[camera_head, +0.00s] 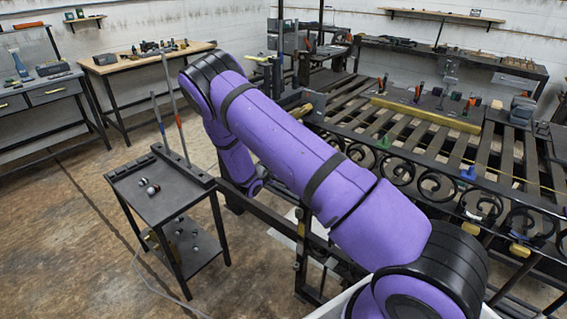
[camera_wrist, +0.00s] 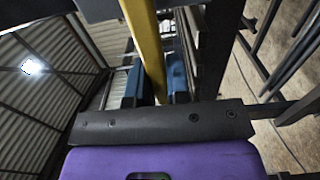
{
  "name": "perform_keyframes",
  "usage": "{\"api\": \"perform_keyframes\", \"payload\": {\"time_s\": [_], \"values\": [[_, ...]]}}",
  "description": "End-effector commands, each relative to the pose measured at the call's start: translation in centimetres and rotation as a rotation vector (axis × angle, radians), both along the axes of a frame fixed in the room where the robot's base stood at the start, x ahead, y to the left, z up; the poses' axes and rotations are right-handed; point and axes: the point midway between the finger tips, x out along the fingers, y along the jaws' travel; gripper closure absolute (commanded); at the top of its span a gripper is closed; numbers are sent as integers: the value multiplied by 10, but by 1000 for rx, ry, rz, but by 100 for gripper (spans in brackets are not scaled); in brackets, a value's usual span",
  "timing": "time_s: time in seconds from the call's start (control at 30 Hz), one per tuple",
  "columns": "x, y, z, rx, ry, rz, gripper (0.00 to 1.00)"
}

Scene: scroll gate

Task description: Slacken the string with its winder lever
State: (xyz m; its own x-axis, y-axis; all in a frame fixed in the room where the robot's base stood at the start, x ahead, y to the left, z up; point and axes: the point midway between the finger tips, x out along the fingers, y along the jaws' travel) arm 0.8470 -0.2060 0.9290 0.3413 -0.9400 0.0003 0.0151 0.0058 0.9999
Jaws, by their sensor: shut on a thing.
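In the wrist view a yellow bar (camera_wrist: 146,42), which looks like the winder lever, runs up between the two blue fingers of my gripper (camera_wrist: 157,82). My gripper is shut on this bar; its far end leaves the top of the picture. In the head view my purple arm reaches over to the near left end of the gate bench, and my gripper is hidden behind it. A thin yellow line, likely the string (camera_head: 505,176), runs over the slatted bench along the scroll gate (camera_head: 437,176). I cannot tell how taut it is.
A small dark trolley (camera_head: 165,188) with rods and small balls stands left of my arm. A thick yellow bar (camera_head: 425,114) lies across the slats (camera_head: 505,150). Dark frame posts stand close to my gripper in the wrist view. Open floor lies at the left.

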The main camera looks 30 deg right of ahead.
Motion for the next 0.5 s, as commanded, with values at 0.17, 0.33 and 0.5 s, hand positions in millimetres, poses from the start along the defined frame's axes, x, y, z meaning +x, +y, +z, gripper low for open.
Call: {"api": "perform_keyframes", "payload": {"time_s": [0.17,0.33,0.5], "values": [[0,1,1,11,-25,1,100],[0,1,2,13,-31,0,100],[0,1,2,13,-31,0,100]]}}
